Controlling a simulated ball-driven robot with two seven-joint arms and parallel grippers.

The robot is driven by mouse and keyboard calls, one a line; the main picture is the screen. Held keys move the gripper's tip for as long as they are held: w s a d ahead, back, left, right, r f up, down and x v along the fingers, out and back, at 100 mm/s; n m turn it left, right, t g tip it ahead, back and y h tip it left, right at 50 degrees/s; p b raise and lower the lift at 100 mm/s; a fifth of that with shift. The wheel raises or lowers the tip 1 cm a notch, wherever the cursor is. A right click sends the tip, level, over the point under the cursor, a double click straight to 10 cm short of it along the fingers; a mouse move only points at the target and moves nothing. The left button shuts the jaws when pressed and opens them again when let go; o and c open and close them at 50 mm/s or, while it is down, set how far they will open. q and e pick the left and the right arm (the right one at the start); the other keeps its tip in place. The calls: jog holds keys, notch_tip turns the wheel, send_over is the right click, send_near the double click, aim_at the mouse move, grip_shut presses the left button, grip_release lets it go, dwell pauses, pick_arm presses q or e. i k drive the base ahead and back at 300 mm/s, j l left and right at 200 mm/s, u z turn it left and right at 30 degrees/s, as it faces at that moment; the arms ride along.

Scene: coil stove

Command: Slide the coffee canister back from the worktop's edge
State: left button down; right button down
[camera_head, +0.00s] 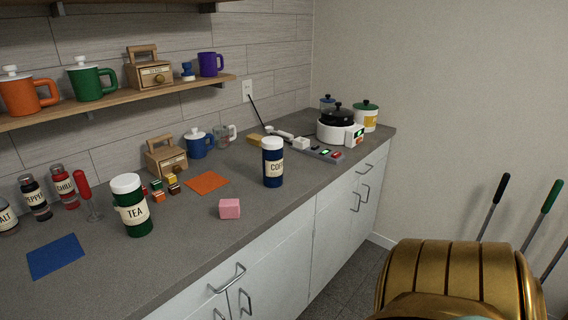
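The coffee canister (273,166) is a dark blue cylinder with a white lid and a cream label reading "COF", the rest turned out of sight. It stands upright on the grey worktop (203,235), toward the front edge, with a narrow bare strip between its base and that edge. Neither of my grippers shows in the head view, and nothing touches the canister.
An orange mat (208,183) lies left of the canister and a pink block (229,208) to its front left. A green tea canister (132,207) stands further left. Behind are a glass mug (222,136) and a yellow block (252,139). A control panel (322,152) lies right.

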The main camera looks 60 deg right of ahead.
aim_at(272, 147)
jog(key=z, duration=1.75)
jog(key=i+l+u, duration=0.1)
jog(key=i+l, duration=0.15)
jog(key=l, duration=0.15)
jog(key=i+l+u, duration=0.15)
jog(key=l, duration=0.3)
jog(key=i, duration=0.1)
